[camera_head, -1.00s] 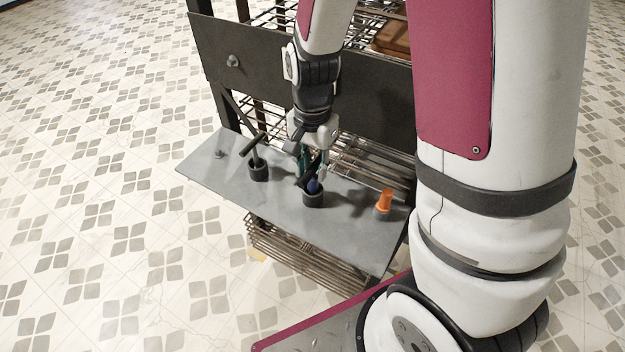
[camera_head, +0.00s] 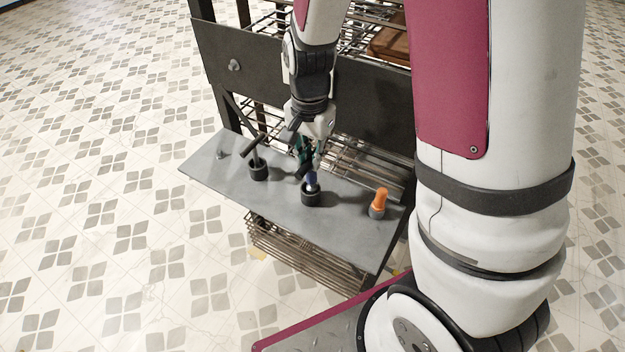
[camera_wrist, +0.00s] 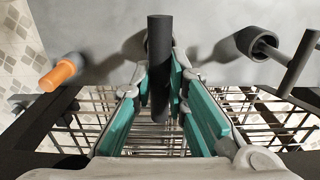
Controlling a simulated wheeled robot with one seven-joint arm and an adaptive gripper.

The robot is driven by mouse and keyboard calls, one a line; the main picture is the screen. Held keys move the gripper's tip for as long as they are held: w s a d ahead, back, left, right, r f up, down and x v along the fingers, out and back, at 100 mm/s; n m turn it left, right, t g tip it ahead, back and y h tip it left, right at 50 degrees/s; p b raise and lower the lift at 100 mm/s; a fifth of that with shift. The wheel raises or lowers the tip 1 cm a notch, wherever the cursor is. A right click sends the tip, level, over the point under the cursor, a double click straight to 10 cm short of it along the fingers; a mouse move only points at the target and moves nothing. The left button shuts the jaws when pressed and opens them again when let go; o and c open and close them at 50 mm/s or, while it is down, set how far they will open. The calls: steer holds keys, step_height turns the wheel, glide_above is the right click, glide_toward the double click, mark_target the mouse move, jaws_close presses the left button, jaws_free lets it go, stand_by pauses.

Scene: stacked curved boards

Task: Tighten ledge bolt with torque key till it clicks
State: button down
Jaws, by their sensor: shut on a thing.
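My gripper (camera_head: 307,158) is over the middle of the grey ledge (camera_head: 225,175), its teal-lined fingers shut on the black handle (camera_wrist: 160,65) of a tool. The handle sticks out between the fingers in the wrist view. A small grey bolt (camera_head: 221,154) is at the ledge's left end. A second bolt (camera_head: 234,65) is on the dark upright panel. Which tool is the torque key is unclear.
A black T-handled tool (camera_head: 254,150) stands in the left holder (camera_head: 258,172). An orange-handled tool (camera_head: 380,199) stands in the right one. Wire racks (camera_head: 300,258) lie below and behind the ledge. The ledge's front is clear.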

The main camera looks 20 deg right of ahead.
steer(key=shift+r+p, duration=0.85)
steer(key=shift+r, duration=0.75)
